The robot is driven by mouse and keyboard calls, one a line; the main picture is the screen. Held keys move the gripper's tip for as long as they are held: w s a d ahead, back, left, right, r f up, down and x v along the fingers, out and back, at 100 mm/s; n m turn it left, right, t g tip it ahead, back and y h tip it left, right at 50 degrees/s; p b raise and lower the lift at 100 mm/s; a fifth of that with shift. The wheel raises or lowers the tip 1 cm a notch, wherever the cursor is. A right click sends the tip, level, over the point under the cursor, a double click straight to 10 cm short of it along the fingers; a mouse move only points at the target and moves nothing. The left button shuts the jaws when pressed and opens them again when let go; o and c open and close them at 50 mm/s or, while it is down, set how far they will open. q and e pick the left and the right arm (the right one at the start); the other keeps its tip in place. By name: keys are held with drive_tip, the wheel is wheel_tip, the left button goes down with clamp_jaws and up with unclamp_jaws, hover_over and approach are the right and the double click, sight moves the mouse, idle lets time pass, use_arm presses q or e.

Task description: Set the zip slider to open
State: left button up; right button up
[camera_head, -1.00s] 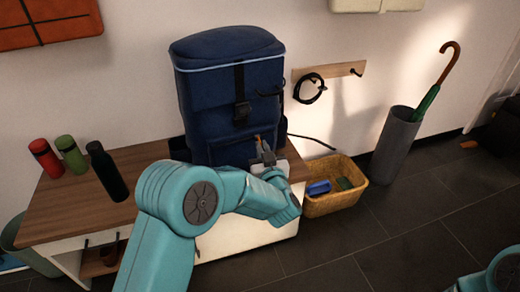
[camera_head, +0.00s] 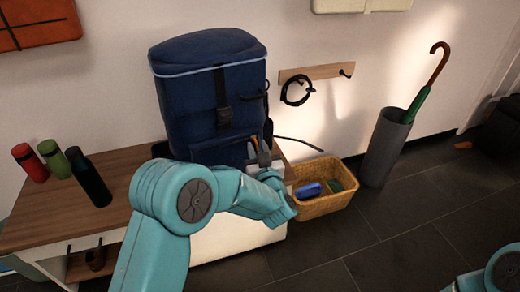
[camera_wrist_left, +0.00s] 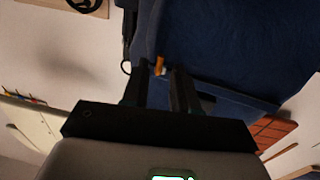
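A dark blue backpack (camera_head: 190,112) stands upright on the wooden top of a low bench. A small orange tab (camera_head: 251,146), which looks like the zip pull, shows low on its front right side. My left gripper (camera_head: 262,152) is right beside this tab. In the left wrist view my left gripper (camera_wrist_left: 158,82) has its two dark fingers apart, with a gap between them. The zip track is hard to make out. My right gripper is out of view.
Red, green and dark bottles (camera_head: 90,180) stand left on the bench (camera_head: 118,166). A wicker basket (camera_head: 325,204) with small blue and green things sits right of it. A grey umbrella stand (camera_head: 384,150) is farther right. A hook rail (camera_head: 318,72) is on the wall.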

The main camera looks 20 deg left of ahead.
use_arm(q)
drive_tip(key=p+v, duration=0.3)
drive_tip(key=v, duration=1.3)
drive_tip(key=shift+p, duration=0.3)
drive_tip(key=shift+s+d, duration=0.15)
